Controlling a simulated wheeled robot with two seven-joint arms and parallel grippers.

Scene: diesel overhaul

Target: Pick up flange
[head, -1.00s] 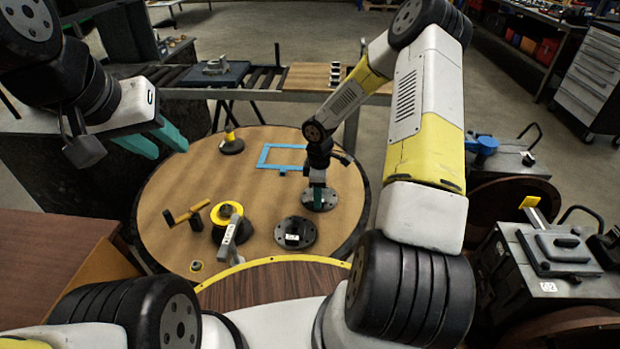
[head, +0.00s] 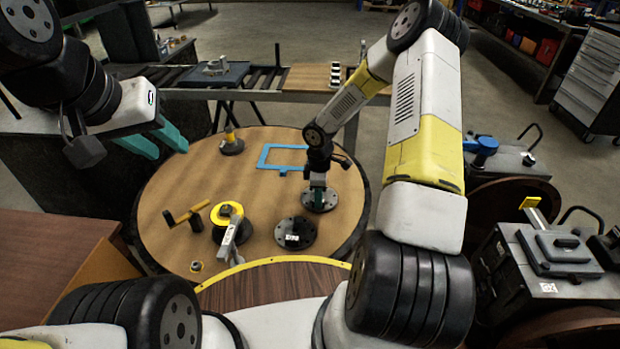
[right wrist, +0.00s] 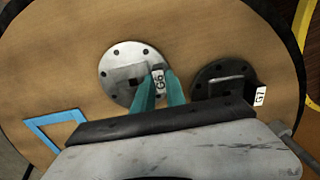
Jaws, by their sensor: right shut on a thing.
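A round grey flange with bolt holes (head: 331,205) is at the right side of the round wooden table. In the right wrist view the same flange (right wrist: 119,86) shows as a silver disc with a raised block and a tag reading G6 (right wrist: 158,82). My right gripper (head: 318,194) comes down onto it from above. Its teal fingers (right wrist: 161,92) are shut on the flange's tagged part. I cannot tell whether the flange is clear of the table. My left gripper (head: 166,149) is open and empty, above the table's far left edge.
A darker tagged flange (head: 295,233) lies close beside, also seen in the right wrist view (right wrist: 220,77). A blue frame (head: 265,157), a yellow-topped part (head: 226,212), a hammer-like tool (head: 190,213) and a small stand (head: 231,146) are on the table. The table's left centre is clear.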

